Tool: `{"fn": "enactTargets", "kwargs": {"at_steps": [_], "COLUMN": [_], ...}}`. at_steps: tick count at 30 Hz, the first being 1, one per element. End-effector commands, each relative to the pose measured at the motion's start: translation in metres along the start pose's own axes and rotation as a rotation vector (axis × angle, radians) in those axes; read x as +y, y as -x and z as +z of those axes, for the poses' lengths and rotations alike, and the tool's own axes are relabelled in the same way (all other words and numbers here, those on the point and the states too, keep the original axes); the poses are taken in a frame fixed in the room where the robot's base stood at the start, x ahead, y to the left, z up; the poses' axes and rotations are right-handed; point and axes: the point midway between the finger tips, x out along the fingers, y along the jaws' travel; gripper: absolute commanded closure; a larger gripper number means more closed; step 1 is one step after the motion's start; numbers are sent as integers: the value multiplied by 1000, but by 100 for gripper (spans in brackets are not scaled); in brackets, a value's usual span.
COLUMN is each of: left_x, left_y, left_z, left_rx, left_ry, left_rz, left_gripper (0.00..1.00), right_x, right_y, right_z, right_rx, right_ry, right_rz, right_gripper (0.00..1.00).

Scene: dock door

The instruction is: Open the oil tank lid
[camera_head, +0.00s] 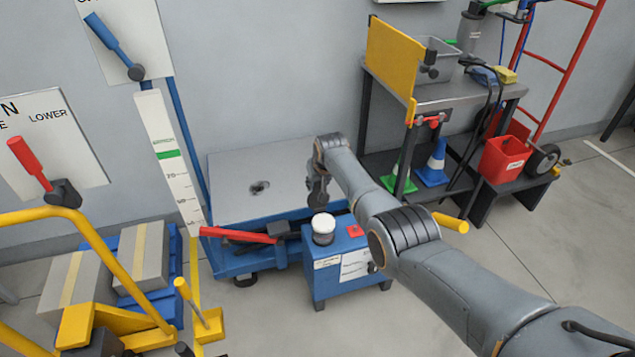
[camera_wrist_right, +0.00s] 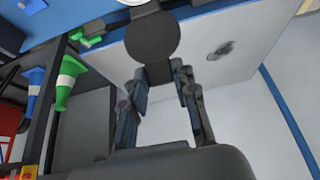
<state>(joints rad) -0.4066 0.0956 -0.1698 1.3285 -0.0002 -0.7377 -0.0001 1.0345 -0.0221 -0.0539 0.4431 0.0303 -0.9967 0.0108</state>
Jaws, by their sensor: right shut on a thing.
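The oil tank (camera_head: 342,284) is a blue box on the floor with white labels and a red patch on top. On it stands a dark collar with a round white top (camera_head: 323,222), uncovered. My right gripper (camera_head: 318,184) is just above and behind this white top. In the right wrist view, my right gripper (camera_wrist_right: 160,76) is shut on the narrow tab of a dark round lid (camera_wrist_right: 152,38). The lid's disc extends beyond the fingertips, near the white top at the upper edge. Whether it still joins the tank is hidden. My left gripper is not in view.
A blue lift table with a grey plate (camera_head: 258,184) stands behind the tank, with a red lever (camera_head: 238,235) to its left. A workbench (camera_head: 455,95), cones and a red bucket (camera_head: 504,158) are at right. Boxes and yellow rails fill the left. Floor is open at lower right.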

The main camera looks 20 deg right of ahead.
Motion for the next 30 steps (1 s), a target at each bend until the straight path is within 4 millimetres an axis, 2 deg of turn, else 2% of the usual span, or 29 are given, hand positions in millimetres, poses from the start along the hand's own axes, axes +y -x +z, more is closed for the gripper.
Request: {"fn": "enactTargets", "kwargs": {"at_steps": [1,12,13,16,30], "left_x": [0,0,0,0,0], "left_y": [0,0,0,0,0], "left_z": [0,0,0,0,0], "left_rx": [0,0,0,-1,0], "left_ry": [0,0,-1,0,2], "left_rz": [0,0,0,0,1], "left_gripper": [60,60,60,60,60], "right_x": [0,0,0,0,0], "right_y": [5,5,5,5,6], "right_z": [-10,-10,-10,-9,-4], "right_rx": [25,26,26,23,12], "right_ry": [0,0,0,0,0], "right_rz": [0,0,0,0,0], "right_gripper": [100,100,70,50,49]}}
